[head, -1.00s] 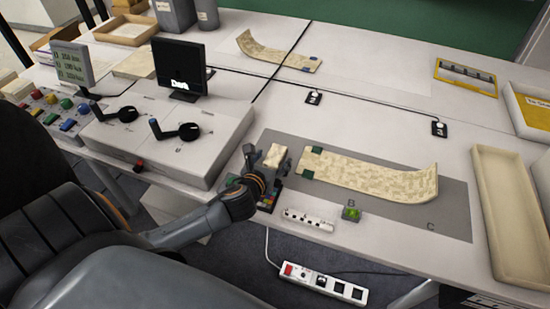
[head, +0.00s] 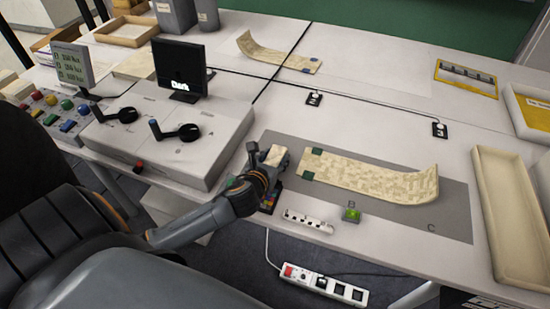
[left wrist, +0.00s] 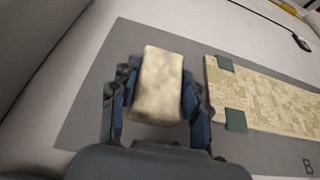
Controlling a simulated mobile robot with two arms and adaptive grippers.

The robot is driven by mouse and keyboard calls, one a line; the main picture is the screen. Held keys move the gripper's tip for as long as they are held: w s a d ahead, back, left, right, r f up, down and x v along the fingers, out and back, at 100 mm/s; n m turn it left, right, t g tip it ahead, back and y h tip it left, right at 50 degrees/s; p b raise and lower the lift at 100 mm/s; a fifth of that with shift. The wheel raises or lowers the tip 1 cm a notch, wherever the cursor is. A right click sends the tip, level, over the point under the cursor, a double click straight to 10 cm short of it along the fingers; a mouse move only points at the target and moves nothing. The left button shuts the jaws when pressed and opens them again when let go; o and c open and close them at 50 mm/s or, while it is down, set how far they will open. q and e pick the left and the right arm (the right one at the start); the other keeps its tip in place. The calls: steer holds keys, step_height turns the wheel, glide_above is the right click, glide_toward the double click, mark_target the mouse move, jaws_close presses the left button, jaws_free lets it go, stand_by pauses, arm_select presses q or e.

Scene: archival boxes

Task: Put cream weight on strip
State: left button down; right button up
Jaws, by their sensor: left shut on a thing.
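The cream weight (left wrist: 158,85) is a pale block held between the fingers of my left gripper (left wrist: 156,100). In the head view the weight (head: 275,156) shows at the tip of my left gripper (head: 264,163), just left of the strip's near-left end. The strip (head: 370,178) is cream and patterned, lies on a grey mat (head: 452,225) and curls up at its right end. Two dark green pieces (head: 306,177) sit on its left corners. In the left wrist view the strip (left wrist: 268,100) is right of the weight, apart from it. My right gripper is not in view.
A colour card (head: 271,197) lies partly hidden by my left gripper. A small green-lit device (head: 352,215) and a white scale bar (head: 307,220) lie in front of the strip. A long cream tray (head: 512,225) stands at right. Another strip (head: 275,55) lies farther back.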

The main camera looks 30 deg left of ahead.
mark_target(275, 157)
arm_select(q)
steer(key=shift+r, duration=0.2)
steer(key=shift+w+r, duration=0.1)
steer(key=shift+r, duration=0.15)
step_height(275, 157, up, 3)
steer(key=shift+f+p, duration=0.1)
steer(key=shift+p, duration=0.3)
steer(key=w+r+p+v, duration=0.1)
steer(key=r+v, duration=0.2)
steer(key=v, duration=1.4)
steer(key=w+d+r+m+h, duration=0.2)
steer(key=w+d+r, duration=0.4)
steer(key=d, duration=0.4)
steer(key=shift+w+m+t+h+p, duration=0.3)
steer(key=shift+w+h, duration=0.2)
steer(key=shift+w, duration=0.15)
steer(key=shift+w+r, duration=0.1)
